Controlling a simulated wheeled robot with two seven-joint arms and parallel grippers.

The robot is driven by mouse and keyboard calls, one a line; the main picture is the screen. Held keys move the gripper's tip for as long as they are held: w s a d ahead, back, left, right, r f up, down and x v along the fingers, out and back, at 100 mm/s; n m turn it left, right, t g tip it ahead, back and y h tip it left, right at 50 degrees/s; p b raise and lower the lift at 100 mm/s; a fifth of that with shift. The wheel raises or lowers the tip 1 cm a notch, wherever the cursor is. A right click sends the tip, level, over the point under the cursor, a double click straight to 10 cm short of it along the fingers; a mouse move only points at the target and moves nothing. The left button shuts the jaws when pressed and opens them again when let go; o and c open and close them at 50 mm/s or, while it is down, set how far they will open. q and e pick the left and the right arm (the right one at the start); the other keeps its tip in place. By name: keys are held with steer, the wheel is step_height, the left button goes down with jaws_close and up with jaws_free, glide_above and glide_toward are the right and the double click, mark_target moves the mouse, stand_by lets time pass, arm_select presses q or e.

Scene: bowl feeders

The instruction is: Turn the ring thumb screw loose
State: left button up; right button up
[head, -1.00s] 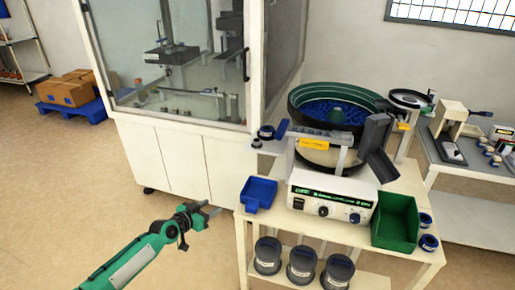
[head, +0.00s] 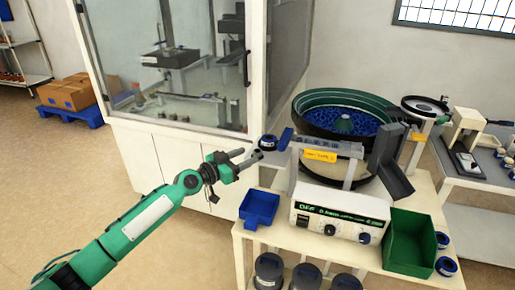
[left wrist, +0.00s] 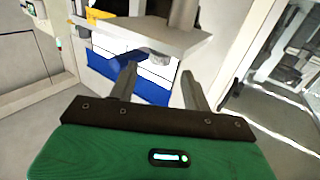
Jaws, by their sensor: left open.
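My left gripper (head: 251,157) is open and empty. In the left wrist view the two fingers of the left gripper (left wrist: 158,76) stand apart, below a pale flat plate (left wrist: 145,37). A small grey knob (left wrist: 160,58) hangs under the plate, between and beyond the fingertips; it looks like the thumb screw, but its ring shape is not clear. The fingers do not appear to touch it. My right gripper is not in view.
The bowl feeder (head: 345,112) and its control box (head: 338,215) stand on a cream cart. A blue bin (head: 259,208) is below the gripper, and a green bin (head: 409,242) is at right. A glazed cabinet (head: 180,150) rises close behind the left arm.

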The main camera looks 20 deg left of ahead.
mark_target(254, 152)
arm_select(q)
steer(key=x, duration=0.5)
steer(key=shift+w+d, duration=0.2)
steer(key=shift+w, duration=0.05)
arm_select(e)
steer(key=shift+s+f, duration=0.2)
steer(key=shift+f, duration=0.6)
arm_select(q)
steer(key=shift+p, duration=0.3)
steer(key=c, duration=0.9)
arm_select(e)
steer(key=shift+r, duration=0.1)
